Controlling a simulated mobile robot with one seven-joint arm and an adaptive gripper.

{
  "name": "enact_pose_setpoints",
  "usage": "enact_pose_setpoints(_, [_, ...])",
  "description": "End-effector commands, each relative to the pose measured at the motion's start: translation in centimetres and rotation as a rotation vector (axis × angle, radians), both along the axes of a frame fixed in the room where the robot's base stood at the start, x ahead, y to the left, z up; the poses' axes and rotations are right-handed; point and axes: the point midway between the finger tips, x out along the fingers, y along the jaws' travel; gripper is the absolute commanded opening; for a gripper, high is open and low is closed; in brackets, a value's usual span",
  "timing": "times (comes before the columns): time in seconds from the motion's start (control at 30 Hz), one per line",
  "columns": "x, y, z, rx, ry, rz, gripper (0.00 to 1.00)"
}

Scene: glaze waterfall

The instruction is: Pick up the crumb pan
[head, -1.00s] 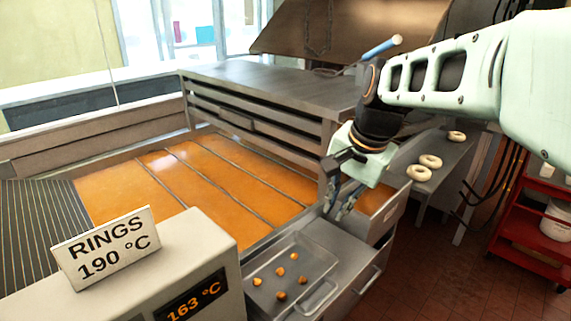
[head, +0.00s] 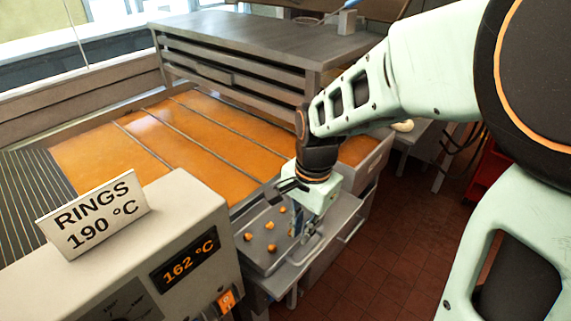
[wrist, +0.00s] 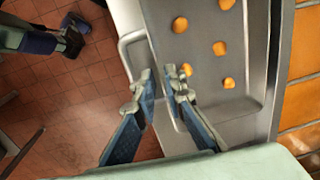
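The crumb pan (head: 262,262) is a shallow grey metal tray with several orange-brown crumbs in it, lying on a metal ledge beside the orange oil bath. In the wrist view the pan (wrist: 205,60) fills the upper right, with a looped bar handle (wrist: 126,50) on its left side. My gripper (head: 298,232) is down at the handle side of the pan. In the wrist view its two blue-padded fingers (wrist: 162,82) are apart, near the handle, one finger over the pan side. The handle's lower part is partly hidden by the fingers; contact cannot be told.
The fryer with orange oil (head: 150,140) lies beyond the pan. A control box (head: 130,250) reading 162 °C carries a "RINGS 190 °C" sign (head: 92,213). A grey metal cabinet (head: 260,50) stands behind. Open tiled floor (head: 370,240) lies to the right.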

Motion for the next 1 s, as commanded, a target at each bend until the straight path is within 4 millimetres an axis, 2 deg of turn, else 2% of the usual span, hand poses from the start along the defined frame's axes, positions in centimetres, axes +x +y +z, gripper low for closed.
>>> enact_pose_setpoints(0.1, [0.0,0.1,-1.8,-0.001,0.003,0.000,0.11])
enact_pose_setpoints(0.23, [0.0,0.2,-2.6,0.000,0.001,-0.001,0.11])
enact_pose_setpoints(0.43, [0.1,0.2,-2.7,0.001,-0.001,-0.001,0.11])
enact_pose_setpoints(0.57, [0.1,0.2,-2.6,0.001,-0.001,0.000,0.00])
enact_pose_setpoints(1.0, [0.2,0.2,-2.5,0.001,-0.003,-0.001,0.00])
